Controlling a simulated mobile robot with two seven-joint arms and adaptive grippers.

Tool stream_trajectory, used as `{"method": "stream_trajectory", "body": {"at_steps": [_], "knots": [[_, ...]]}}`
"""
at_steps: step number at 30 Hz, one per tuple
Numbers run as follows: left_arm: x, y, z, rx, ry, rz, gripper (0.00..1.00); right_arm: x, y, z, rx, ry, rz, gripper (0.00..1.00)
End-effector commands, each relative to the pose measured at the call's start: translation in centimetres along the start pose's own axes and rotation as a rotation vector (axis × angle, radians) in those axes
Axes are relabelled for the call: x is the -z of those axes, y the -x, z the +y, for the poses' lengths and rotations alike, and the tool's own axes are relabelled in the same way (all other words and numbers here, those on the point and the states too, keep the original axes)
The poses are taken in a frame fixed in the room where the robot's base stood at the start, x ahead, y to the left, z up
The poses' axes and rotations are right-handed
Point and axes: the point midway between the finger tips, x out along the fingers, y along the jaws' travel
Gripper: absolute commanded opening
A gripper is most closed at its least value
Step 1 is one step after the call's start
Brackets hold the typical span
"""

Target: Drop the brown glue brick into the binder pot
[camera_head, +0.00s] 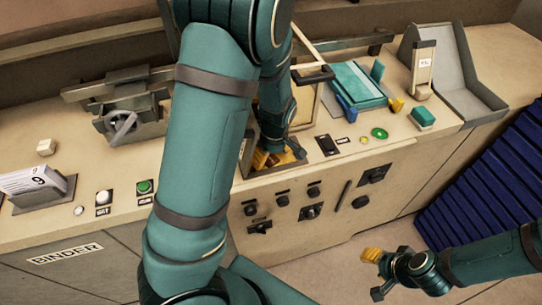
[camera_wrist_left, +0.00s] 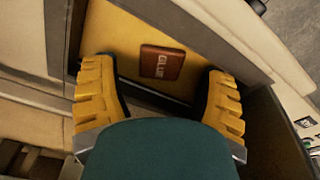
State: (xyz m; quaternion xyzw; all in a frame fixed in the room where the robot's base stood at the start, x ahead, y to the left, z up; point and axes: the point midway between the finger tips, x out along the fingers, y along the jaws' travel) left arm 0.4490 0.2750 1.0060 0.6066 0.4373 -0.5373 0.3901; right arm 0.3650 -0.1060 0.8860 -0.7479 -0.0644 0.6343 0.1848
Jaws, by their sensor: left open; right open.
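The brown glue brick (camera_wrist_left: 162,63), marked "GLUE", shows in the left wrist view against a yellow surface with a pale rim. My left gripper (camera_wrist_left: 160,82) is open, with one yellow finger on each side of the brick and a gap to both. In the head view my left gripper (camera_head: 268,159) points down at a recess in the counter, and the brick is hidden there. My right gripper (camera_head: 378,270) is open and empty at the lower right, away from the counter. I cannot make out the binder pot for certain; a "BINDER" label (camera_head: 65,254) is on the counter front at left.
A wood-framed clear panel (camera_head: 306,105) stands behind the left gripper. A teal block (camera_head: 422,117), a grey tray (camera_head: 455,70) and a teal pad (camera_head: 357,84) are at right. A grey clamp (camera_head: 122,121) and a card holder (camera_head: 42,190) are at left. My left arm covers the middle.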

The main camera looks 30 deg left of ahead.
Motion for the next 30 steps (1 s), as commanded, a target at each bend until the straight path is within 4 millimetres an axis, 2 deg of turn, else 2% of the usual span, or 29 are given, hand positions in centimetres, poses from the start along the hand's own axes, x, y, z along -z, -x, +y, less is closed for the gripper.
{"method": "stream_trajectory", "body": {"at_steps": [1,6,12,30], "knots": [[0.0,1.2,0.1,-0.005,-0.002,0.0,0.73,0.0,0.4,-0.1,0.0,0.0,0.0,0.47],[-0.1,4.2,0.1,-0.005,-0.003,0.0,0.73,0.1,1.1,-0.4,0.002,0.0,-0.001,0.47],[0.0,6.4,0.1,-0.003,-0.001,0.0,0.73,0.2,1.7,-0.6,0.003,0.0,-0.001,0.47],[0.0,6.8,0.0,0.0,0.0,0.0,0.73,0.2,1.8,-0.6,0.003,0.0,-0.001,0.47]]}}
